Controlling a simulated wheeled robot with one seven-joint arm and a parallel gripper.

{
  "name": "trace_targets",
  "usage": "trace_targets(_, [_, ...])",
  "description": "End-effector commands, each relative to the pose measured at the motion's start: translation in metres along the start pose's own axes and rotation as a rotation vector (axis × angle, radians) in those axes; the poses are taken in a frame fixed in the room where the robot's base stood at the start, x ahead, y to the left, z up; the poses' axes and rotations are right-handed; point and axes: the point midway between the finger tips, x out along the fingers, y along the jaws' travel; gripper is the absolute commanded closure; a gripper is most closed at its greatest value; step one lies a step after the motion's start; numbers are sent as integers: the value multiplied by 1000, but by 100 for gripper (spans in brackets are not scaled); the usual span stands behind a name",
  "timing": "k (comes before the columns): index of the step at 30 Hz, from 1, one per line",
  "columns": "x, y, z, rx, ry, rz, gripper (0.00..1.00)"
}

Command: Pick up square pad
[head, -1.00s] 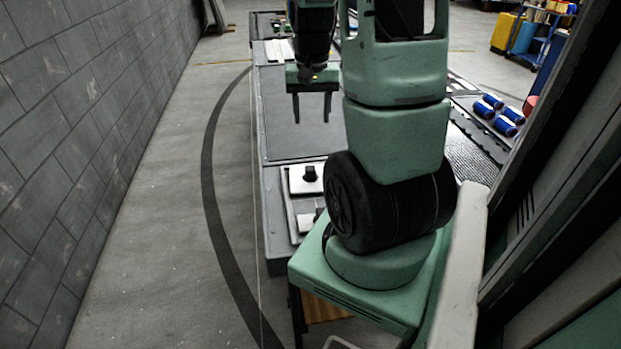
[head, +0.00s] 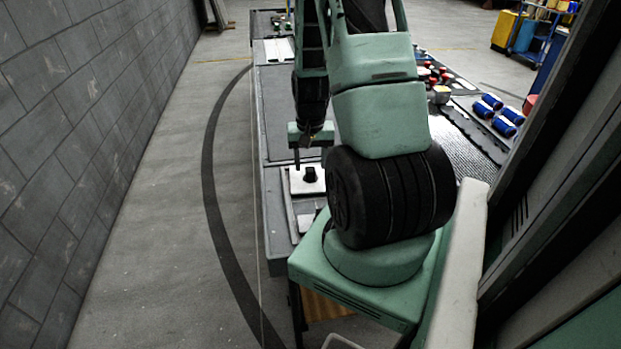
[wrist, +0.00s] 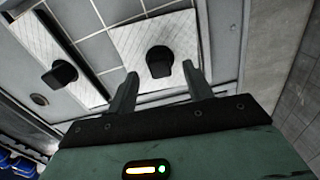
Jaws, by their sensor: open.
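A white, squarish pad (head: 298,187) with a black knob on top lies at the near end of the long bench. In the wrist view this pad (wrist: 183,35) sits with its knob (wrist: 160,62) in the gap between my fingers, which look still above it. My gripper (head: 309,160) is open and empty, pointing down over the pad; it also shows in the wrist view (wrist: 161,84). A second white pad with a black knob (wrist: 60,73) lies to the left in the wrist view. In the head view my arm partly hides the second pad (head: 305,222).
Several blue rolls (head: 497,113) and small red parts (head: 436,75) lie on the bench's right side. A grey block wall (head: 85,120) stands to the left, with clear floor (head: 185,220) between. A dark panel (head: 560,150) stands close on the right.

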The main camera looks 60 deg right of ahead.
Motion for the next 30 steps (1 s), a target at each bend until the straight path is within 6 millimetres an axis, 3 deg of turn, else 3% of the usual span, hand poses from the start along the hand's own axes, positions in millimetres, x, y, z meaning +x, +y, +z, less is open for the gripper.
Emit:
trace_targets(4, [13,0,1,0,-3,0,49])
trace_targets(12, [16,0,0,0,1,0,49])
trace_targets(14, [16,0,0,0,0,0,63])
trace_targets(18, [16,0,0,0,0,0,100])
trace_targets(30, [11,0,0,0,2,0,100])
